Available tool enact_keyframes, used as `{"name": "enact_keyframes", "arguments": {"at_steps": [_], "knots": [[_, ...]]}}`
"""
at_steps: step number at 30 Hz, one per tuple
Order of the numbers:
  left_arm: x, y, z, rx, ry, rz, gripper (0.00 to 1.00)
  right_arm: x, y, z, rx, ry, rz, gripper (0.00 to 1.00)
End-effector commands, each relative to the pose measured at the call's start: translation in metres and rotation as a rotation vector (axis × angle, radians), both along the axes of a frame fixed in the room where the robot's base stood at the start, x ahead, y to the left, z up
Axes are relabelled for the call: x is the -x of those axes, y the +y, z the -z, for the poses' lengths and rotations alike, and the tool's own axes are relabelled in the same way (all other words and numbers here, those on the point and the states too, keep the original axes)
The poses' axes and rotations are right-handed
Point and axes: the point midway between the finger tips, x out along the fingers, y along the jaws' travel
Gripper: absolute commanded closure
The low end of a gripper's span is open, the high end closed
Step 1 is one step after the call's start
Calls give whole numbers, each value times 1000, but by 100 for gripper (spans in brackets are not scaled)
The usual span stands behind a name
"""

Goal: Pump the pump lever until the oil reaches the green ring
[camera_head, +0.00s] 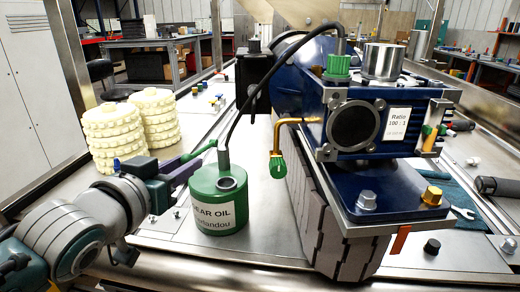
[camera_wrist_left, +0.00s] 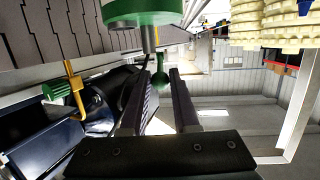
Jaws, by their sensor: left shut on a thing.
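A green gear oil can (camera_head: 218,205) with a white label stands upright on the metal surface. Its green pump lever (camera_head: 199,151) sticks out to the left from the top. My left gripper (camera_head: 187,168), with purple fingers, is at the lever's outer end, left of the can. In the left wrist view, the lever's rounded green end (camera_wrist_left: 160,81) is between the two dark fingers, which are shut on it. A black hose (camera_head: 238,100) runs from the can up to a green cap on the blue gearbox (camera_head: 362,186). A round dark window (camera_head: 353,125) faces forward; I cannot make out an oil level or green ring.
Two stacks of cream toothed rings (camera_head: 116,137) stand behind my left arm. A brass pipe with a green knob (camera_head: 278,166) hangs between can and gearbox. A grey chain belt (camera_head: 330,225) lies under the gearbox. Loose bolts and a wrench (camera_head: 463,212) lie around.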

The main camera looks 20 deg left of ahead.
Motion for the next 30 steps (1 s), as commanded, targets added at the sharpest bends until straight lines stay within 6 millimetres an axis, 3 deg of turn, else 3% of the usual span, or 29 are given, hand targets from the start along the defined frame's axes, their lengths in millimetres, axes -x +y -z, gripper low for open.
{"name": "enact_keyframes", "arguments": {"at_steps": [1,4,22,23,30], "knots": [[-3,0,-18,-1,-9,1,100,0,0,-14,1,0,-1,35],[-6,0,-27,0,-12,2,100,0,0,-22,1,0,-1,35],[-9,1,-31,-1,-14,2,100,0,0,-27,0,-1,0,35],[-9,1,-31,-1,-14,2,70,0,0,-27,0,-1,0,35],[-9,1,-30,-1,-11,2,43,0,1,-27,-3,-1,2,35]]}}
